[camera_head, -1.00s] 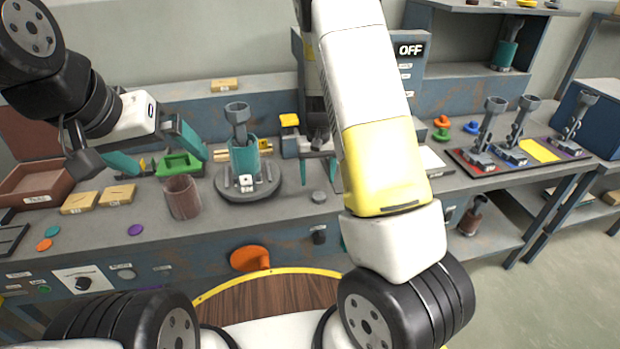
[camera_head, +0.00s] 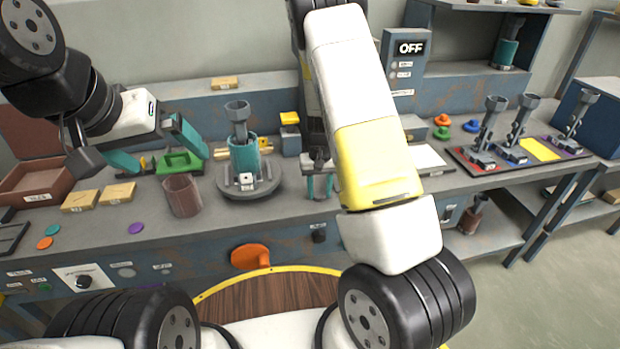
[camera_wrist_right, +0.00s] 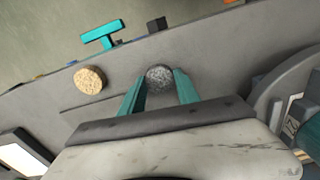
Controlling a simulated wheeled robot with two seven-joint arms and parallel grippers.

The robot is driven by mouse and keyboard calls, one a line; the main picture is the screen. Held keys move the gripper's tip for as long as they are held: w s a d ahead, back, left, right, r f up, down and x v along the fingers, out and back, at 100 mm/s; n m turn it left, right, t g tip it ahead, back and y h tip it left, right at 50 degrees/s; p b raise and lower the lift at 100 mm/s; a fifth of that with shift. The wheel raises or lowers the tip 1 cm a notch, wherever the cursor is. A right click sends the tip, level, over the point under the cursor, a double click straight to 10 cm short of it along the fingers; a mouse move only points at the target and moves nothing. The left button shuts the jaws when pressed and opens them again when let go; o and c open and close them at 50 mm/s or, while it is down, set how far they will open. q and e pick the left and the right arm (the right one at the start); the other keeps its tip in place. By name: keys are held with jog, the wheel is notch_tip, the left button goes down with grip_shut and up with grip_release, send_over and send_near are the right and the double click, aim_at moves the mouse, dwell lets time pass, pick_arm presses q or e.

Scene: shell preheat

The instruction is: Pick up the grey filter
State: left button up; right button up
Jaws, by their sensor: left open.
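The grey filter (camera_wrist_right: 159,76) is a small round speckled grey disc on the grey bench top, seen in the right wrist view. My right gripper (camera_wrist_right: 160,73) is open, pointing down, with its teal fingertips on either side of the disc. I cannot tell whether they touch it. In the head view my right gripper (camera_head: 320,190) is low over the bench, right of the round grey stand, and the disc is hidden there. My left gripper (camera_head: 172,163) is open and empty above the bench at the left, around the line of sight to a green tray (camera_head: 180,164).
A tan speckled disc (camera_wrist_right: 89,80) lies left of the grey one in the wrist view. The round stand (camera_head: 262,187) with a teal holder (camera_head: 243,155) is close by my right gripper. A brown cup (camera_head: 183,196) stands further left. A teal handle (camera_wrist_right: 103,36) is near the bench edge.

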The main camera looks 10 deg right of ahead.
grip_shut()
